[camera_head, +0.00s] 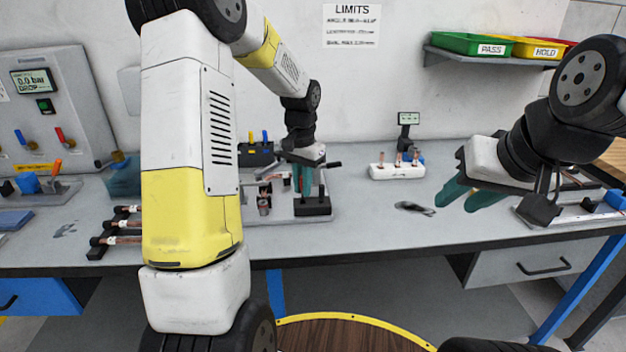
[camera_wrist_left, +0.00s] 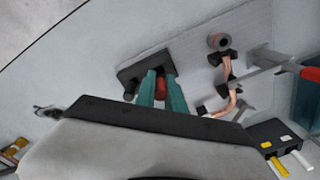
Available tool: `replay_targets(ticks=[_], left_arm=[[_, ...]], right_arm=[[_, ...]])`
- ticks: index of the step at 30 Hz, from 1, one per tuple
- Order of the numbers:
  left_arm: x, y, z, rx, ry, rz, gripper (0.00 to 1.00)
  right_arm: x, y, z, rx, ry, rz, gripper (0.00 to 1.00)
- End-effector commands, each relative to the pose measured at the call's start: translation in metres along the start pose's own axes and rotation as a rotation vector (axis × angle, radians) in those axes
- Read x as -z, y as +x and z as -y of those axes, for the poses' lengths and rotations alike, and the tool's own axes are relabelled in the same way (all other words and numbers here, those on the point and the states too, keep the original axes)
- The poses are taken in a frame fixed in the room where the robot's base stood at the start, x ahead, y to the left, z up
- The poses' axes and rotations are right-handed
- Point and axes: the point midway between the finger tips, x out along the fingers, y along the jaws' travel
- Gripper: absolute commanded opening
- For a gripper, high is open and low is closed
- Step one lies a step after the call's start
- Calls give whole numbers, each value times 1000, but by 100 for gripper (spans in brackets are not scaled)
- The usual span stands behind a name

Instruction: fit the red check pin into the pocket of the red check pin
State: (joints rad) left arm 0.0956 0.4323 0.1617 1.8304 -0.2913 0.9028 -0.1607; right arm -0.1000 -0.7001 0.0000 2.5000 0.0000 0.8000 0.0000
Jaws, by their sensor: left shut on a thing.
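My left gripper (camera_head: 303,192) points down over a black block (camera_head: 313,207) at the front right of a grey fixture plate. In the left wrist view its teal fingers (camera_wrist_left: 161,90) are shut on the red check pin (camera_wrist_left: 161,88), which shows as a red cylinder between them. The fingertips are at the black block (camera_wrist_left: 131,73); the pin's lower end and the pocket are hidden, so I cannot tell whether the pin is in the block. My right gripper (camera_head: 456,204) hangs empty above the right of the bench, teal fingers apart.
A bent copper tube (camera_wrist_left: 231,92) lies in the fixture close beside the left fingers. A rack with copper tubes (camera_head: 118,226) stands at the left front. A white holder (camera_head: 397,171) with copper pieces stands right of the fixture. A dark flat item (camera_head: 415,209) lies on the bench (camera_head: 375,225).

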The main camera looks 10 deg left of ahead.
Motion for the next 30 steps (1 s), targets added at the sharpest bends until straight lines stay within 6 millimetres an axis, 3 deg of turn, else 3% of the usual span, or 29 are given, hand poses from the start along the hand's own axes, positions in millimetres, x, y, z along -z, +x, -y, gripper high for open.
replay_targets(ticks=[1, 5, 6, 9, 22, 26, 30], left_arm=[[-4, 9, -1, -6, -1, 14, 0], [-5, 9, -1, -7, -1, 16, 0], [-5, 10, -1, -7, -1, 17, 16], [-5, 9, -1, -6, -1, 16, 35], [-2, 3, -1, -3, -1, 9, 35], [-2, -14, 0, -1, -1, 6, 35], [-1, -43, 0, -1, -2, 4, 35]], right_arm=[[0, 0, 0, 0, 0, 0, 35], [0, 0, 0, 0, 0, 0, 35], [0, 0, 0, 0, 0, 0, 35], [0, 0, 0, 0, 0, 0, 35], [0, 0, 0, 0, 0, 0, 35], [0, 0, 0, 0, 0, 0, 35], [0, 0, 0, 0, 0, 0, 35]])
